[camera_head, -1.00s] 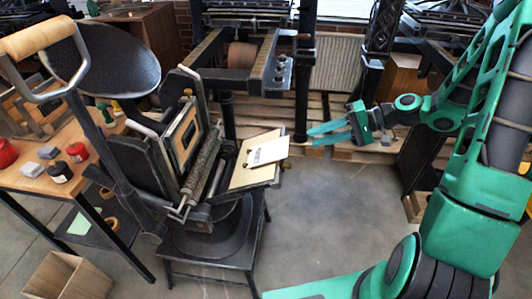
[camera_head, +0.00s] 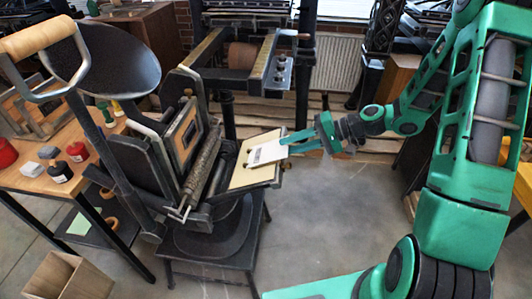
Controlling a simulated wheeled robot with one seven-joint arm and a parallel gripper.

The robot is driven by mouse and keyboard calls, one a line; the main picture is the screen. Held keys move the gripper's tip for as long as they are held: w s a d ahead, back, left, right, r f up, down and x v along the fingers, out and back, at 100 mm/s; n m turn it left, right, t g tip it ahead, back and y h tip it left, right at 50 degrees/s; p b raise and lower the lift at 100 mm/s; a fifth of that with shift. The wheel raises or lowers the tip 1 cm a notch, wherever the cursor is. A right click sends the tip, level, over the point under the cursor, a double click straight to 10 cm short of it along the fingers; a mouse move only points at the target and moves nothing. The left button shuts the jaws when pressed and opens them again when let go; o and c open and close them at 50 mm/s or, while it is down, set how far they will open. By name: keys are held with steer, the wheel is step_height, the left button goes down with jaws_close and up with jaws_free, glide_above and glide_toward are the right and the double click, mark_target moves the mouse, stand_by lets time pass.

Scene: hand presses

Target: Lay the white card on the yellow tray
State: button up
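The white card (camera_head: 267,154) lies on a cream-yellow board (camera_head: 245,178) at the front of the black hand press, with dark marks near its left end. My gripper (camera_head: 288,145) is at the card's right edge, pointing left. Its two teal fingers show a gap between them, and the tips overlap the card's edge in this view. I cannot tell whether they touch it. A yellow surface (camera_head: 523,184) is cut off at the right picture edge, partly behind my arm; I cannot tell whether it is the yellow tray.
The press (camera_head: 150,165) stands on a black stool-like stand. A wooden table (camera_head: 35,178) with ink jars is at the left, with an open wooden box (camera_head: 68,278) on the floor below. A larger press frame and wooden pallets are behind. The grey floor in the middle is clear.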

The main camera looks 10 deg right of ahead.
steer(key=shift+c, duration=0.6)
jaws_close()
steer(key=s+d+r, duration=0.1)
steer(key=d+r, duration=0.4)
steer(key=shift+s+r, duration=0.3)
steer(key=shift+r, duration=0.1)
stand_by(0.4)
